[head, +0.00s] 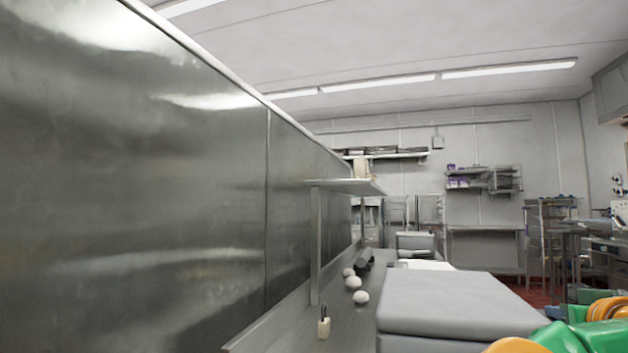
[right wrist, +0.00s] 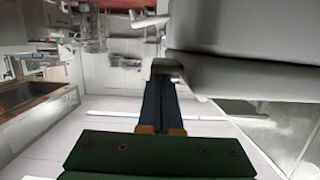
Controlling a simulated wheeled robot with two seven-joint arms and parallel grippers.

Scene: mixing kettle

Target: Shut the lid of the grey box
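The grey box (head: 405,345) stands at the lower right of the head view, cut off by the bottom edge. Its thick grey lid (head: 455,300) lies over it, close to level; I cannot tell whether it is fully down. In the right wrist view the grey box (right wrist: 250,80) fills the upper right, with a dark seam along its side. My right gripper (right wrist: 162,72) has its dark fingers together, with no clear gap. Their tips are at a small grey tab by the box's edge; I cannot tell whether they touch. My left gripper is not in view.
A steel counter (head: 345,325) runs left of the box, bearing several white round things (head: 361,297) and a small holder (head: 323,327). A shelf (head: 345,186) stands above it. A tall steel panel (head: 130,180) fills the left. Another grey box (head: 416,243) stands farther back.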

